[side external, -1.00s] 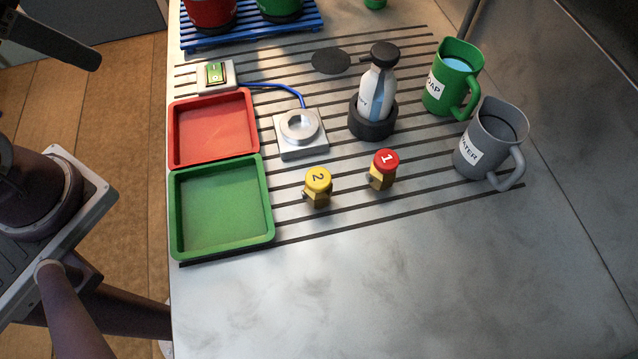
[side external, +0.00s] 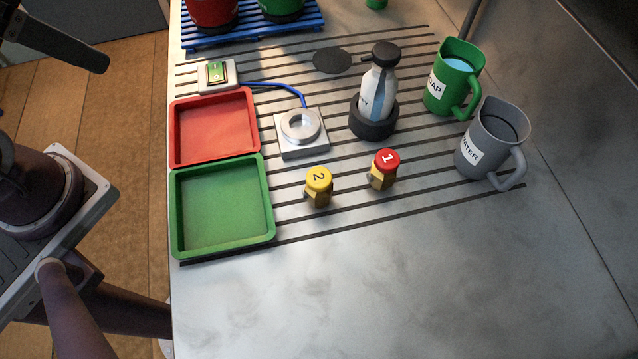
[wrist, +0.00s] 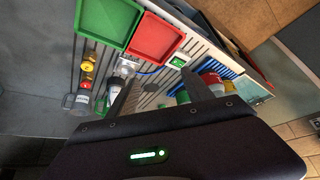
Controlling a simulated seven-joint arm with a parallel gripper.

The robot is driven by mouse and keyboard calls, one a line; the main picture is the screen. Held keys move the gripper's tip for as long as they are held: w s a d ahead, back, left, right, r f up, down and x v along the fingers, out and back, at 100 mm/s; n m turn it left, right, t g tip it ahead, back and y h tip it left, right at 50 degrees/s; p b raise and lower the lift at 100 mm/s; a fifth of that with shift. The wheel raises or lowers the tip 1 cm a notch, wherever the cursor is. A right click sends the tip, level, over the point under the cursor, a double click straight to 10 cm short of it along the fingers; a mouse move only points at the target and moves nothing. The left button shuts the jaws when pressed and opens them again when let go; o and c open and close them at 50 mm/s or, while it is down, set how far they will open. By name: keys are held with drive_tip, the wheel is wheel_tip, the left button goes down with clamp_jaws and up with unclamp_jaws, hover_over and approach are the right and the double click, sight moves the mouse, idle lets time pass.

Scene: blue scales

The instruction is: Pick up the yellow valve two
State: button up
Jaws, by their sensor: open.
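The yellow valve two (side external: 318,186) stands upright on the striped metal table, with a yellow cap marked 2 and a brass body. It is right of the green tray (side external: 265,200) and left of the red-capped valve one (side external: 384,169). In the wrist view valve two (wrist: 90,58) is small, at the upper left. My gripper (wrist: 157,76) shows in the wrist view with its two dark fingers apart and nothing between them. It is well away from the valve.
A red tray (side external: 174,133) adjoins the green one. A bottle in a black holder (side external: 372,128), a green mug (side external: 437,92) and a grey mug (side external: 490,135) stand to the right. The front table area is clear.

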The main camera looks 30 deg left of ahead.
drive_tip(key=n+g+h, duration=0.6)
drive_tip(key=g+h, duration=0.1)
drive_tip(key=g, duration=0.3)
approach(326, 188)
drive_tip(key=s+a+r, duration=0.5)
drive_tip(key=s+a, duration=0.1)
drive_tip(key=w+d+f+n+h, duration=0.1)
drive_tip(key=d+f+n, duration=0.1)
drive_tip(key=f, duration=0.1)
drive_tip(key=w+d+f+n+h, duration=0.2)
drive_tip(key=f, duration=0.1)
drive_tip(key=w+d+f+n+h, duration=0.1)
drive_tip(key=d+f+n+h, duration=0.1)
drive_tip(key=f+n, duration=0.1)
drive_tip(key=shift+w+d+f+g, duration=0.2)
drive_tip(key=shift+f+g, duration=0.1)
drive_tip(key=shift+g, duration=0.1)
drive_tip(key=shift+n, duration=0.3)
drive_tip(key=x, duration=0.7)
drive_tip(key=shift+w+d+f, duration=0.15)
drive_tip(key=shift+f, duration=0.2)
clamp_jaws()
